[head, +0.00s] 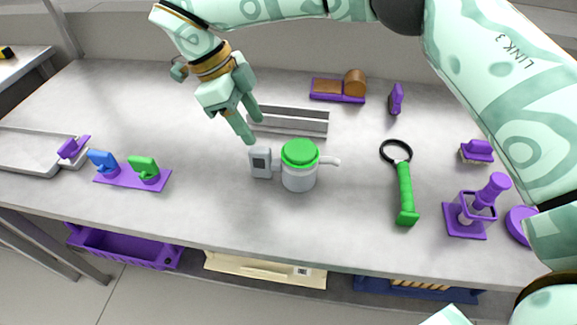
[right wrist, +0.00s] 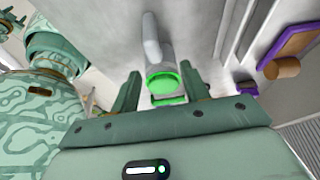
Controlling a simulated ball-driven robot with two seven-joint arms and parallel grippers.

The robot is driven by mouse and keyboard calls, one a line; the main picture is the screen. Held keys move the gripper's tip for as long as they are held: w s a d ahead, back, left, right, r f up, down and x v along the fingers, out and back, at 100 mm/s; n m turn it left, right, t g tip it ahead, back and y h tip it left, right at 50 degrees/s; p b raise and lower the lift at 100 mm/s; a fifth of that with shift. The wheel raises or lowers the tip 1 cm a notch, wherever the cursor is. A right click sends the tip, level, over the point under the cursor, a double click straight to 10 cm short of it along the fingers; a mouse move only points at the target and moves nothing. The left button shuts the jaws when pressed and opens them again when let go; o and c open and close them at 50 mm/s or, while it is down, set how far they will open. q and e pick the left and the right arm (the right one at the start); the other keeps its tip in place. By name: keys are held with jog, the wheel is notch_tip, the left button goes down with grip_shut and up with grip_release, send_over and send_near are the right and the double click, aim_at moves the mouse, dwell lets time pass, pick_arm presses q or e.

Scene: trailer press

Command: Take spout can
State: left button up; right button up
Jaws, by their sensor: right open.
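The spout can (head: 299,178) stands upright on the grey bench. It is light grey with a green lid, a spout pointing right and a grey block-like handle (head: 261,162) on its left. My right gripper (head: 251,130) is open, above and to the left of the can, with its fingers pointing down near the handle. In the right wrist view the can (right wrist: 163,82) shows beyond and between the spread fingers of the right gripper (right wrist: 160,93). Nothing is held, and contact with the can is not visible. My left gripper is not in view.
A grey slotted rack (head: 289,122) stands behind the can. A green-handled magnifier (head: 405,190) lies to its right, with a purple stand (head: 468,213) farther right. A purple plate with blue and green pieces (head: 132,178) is at left. The bench's front edge is clear.

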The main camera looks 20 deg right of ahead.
aim_at(266, 149)
jog(key=b+x, duration=0.1)
jog(key=x, duration=0.3)
jog(key=shift+s+f, duration=0.1)
jog(key=shift+f, duration=0.15)
jog(key=x, duration=0.1)
jog(key=b+x, duration=0.1)
jog(key=x, duration=0.1)
jog(key=b+x, duration=0.1)
jog(key=shift+s+f, duration=0.2)
jog(key=shift+s, duration=0.1)
jog(key=shift+s+r, duration=0.1)
jog(key=shift+c, duration=0.6)
grip_shut()
